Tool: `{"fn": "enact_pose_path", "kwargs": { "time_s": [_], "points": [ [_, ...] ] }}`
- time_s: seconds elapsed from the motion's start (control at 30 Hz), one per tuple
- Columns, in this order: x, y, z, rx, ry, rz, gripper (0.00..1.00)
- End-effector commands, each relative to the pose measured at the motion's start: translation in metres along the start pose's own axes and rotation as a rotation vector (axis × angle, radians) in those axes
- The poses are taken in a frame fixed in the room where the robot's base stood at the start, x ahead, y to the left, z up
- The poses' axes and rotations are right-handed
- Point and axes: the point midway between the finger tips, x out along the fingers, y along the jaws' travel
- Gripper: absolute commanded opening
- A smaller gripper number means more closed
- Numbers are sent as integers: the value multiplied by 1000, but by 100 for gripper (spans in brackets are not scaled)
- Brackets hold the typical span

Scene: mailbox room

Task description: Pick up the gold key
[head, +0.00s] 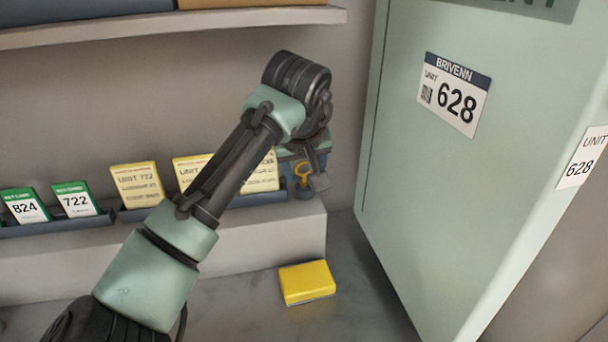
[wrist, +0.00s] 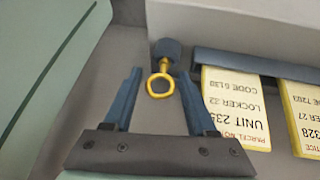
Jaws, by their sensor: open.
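The gold key (head: 303,171) shows its ring-shaped bow at the right end of the ledge in the head view, close under my gripper. In the wrist view the gold key (wrist: 160,87) has its ring between my two fingers, and its stem runs up to a small dark blue holder (wrist: 167,47). My gripper (wrist: 159,74) is open, with one blue finger on each side of the ring and a visible gap to both. I cannot tell how far the fingertips are from the key in depth. My arm hides part of the ledge in the head view.
Yellow notice cards (head: 137,184) and green cards (head: 75,199) stand in a dark rail left of the key. A large pale green cabinet (head: 455,190) marked 628 stands close on the right. A yellow block (head: 307,282) lies on the lower surface. A shelf (head: 200,27) runs above.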

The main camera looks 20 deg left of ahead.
Motion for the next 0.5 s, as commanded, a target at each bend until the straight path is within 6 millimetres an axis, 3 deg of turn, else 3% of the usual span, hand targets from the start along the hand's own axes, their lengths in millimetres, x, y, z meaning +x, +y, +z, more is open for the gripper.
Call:
{"fn": "enact_pose_path", "kwargs": {
  "time_s": [0.13, 0.43, 0.5],
  "points": [
    [0, 0, 0, 1, 0, 0, 57],
    [-1, 0, 0, 0, 0, 1, 3],
    [-1, 0, 0, 0, 0, 1, 0]
  ]
}}
